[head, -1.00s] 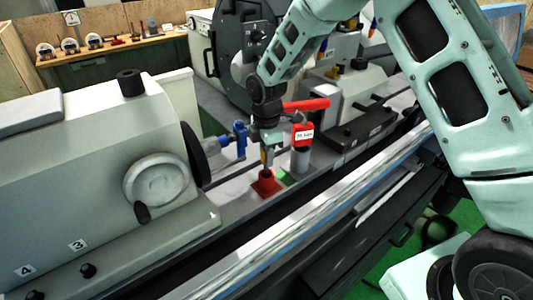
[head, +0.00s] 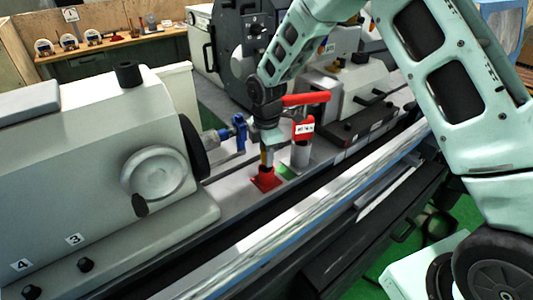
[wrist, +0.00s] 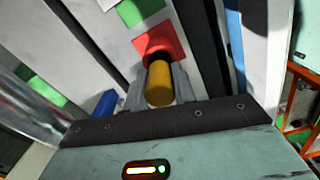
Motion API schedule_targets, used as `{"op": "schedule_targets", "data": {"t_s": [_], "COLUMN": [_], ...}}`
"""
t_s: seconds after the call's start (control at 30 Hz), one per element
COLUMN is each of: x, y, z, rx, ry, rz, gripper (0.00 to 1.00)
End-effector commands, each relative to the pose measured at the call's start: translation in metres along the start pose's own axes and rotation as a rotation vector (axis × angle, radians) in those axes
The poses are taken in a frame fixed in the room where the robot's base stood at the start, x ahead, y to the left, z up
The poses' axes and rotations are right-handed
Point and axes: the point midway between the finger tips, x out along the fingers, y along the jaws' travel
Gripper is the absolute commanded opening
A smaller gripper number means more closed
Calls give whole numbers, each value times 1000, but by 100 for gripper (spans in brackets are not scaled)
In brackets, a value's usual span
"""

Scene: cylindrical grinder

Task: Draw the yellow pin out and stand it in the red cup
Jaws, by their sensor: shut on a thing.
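The yellow pin (head: 264,159) is upright between the fingers of my gripper (head: 266,148). The red cup (head: 265,182) is directly below the pin on the machine's grey bed. In the wrist view, the fingers of my gripper (wrist: 159,88) flank the yellow pin (wrist: 159,87), and the red cup (wrist: 166,35) shows just beyond it. The pin's lower end is at the cup's mouth; how deep it sits is hidden.
A grey post with a red labelled tag (head: 303,130) stands close to the right of the cup. A green patch (head: 287,171) lies beside the cup. A blue part (head: 240,132) is behind left, and the handwheel housing (head: 95,150) fills the left.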

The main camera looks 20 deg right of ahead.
Motion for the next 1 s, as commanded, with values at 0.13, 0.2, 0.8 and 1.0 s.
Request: {"op": "schedule_targets", "data": {"t_s": [0.13,0.2,0.8,1.0], "x": [4,6,20,22], "y": [0,0,0,0], "z": [0,0,0,0], "rx": [0,0,0,0], "ry": [0,0,0,0], "rz": [0,0,1,1], "gripper": [0,0,0,40]}}
